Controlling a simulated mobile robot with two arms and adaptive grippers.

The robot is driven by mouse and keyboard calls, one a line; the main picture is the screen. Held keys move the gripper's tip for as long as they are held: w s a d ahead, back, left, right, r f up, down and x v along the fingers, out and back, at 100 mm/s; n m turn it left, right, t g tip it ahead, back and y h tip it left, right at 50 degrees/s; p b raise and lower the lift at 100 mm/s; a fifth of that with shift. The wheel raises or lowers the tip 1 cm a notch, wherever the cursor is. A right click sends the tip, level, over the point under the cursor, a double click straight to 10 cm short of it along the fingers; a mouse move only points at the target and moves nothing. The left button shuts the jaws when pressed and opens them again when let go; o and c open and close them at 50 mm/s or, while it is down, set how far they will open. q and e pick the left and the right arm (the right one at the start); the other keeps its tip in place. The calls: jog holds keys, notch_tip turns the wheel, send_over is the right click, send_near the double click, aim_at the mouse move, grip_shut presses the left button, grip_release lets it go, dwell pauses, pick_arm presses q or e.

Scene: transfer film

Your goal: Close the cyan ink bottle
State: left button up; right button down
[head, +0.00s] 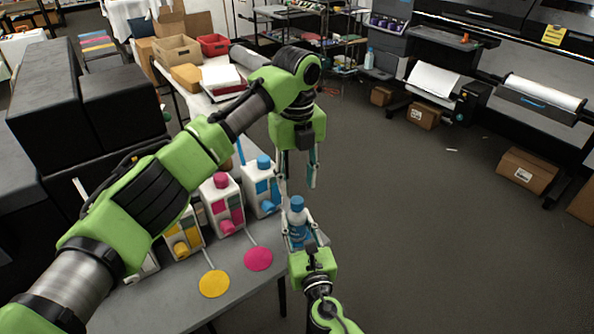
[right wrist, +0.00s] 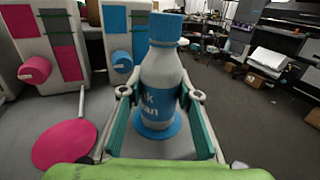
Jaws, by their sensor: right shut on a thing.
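The cyan ink bottle (right wrist: 160,90), white with a blue label, stands upright on a round blue disc (right wrist: 157,127) in the right wrist view. A ribbed blue cap (right wrist: 167,28) sits on its top; I cannot tell how tight it is. In the head view the bottle (head: 298,225) and its cap (head: 297,203) show at the table's right end. My right gripper (head: 301,234) is shut on the bottle's body, with one finger on each side (right wrist: 160,115). My left gripper (head: 298,182) hangs above the cap, fingers apart and empty, pointing down.
White ink tanks with a blue cap (head: 263,162), magenta cap (head: 221,180) and yellow panels (head: 183,232) stand left of the bottle. Magenta (head: 258,259) and yellow (head: 214,284) discs lie on the grey table (head: 165,303). Open floor lies to the right.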

pick_arm(q)
jog(key=n, duration=0.4)
jog(key=shift+r, duration=0.15)
jog(key=n, duration=0.4)
jog(key=shift+r, duration=0.15)
jog(key=n, duration=0.4)
jog(key=shift+r+n, duration=0.15)
jog(key=shift+n, duration=0.15)
jog(key=n, duration=0.3)
jog(key=shift+r+n, duration=0.15)
jog(key=shift+n, duration=0.25)
jog(key=n, duration=0.4)
jog(key=shift+r, duration=0.15)
jog(key=n, duration=0.4)
jog(key=shift+r, duration=0.15)
jog(key=n, duration=0.4)
jog(key=shift+r, duration=0.1)
jog(key=n, duration=0.5)
jog(key=shift+r+n, duration=0.2)
jog(key=shift+n, duration=0.2)
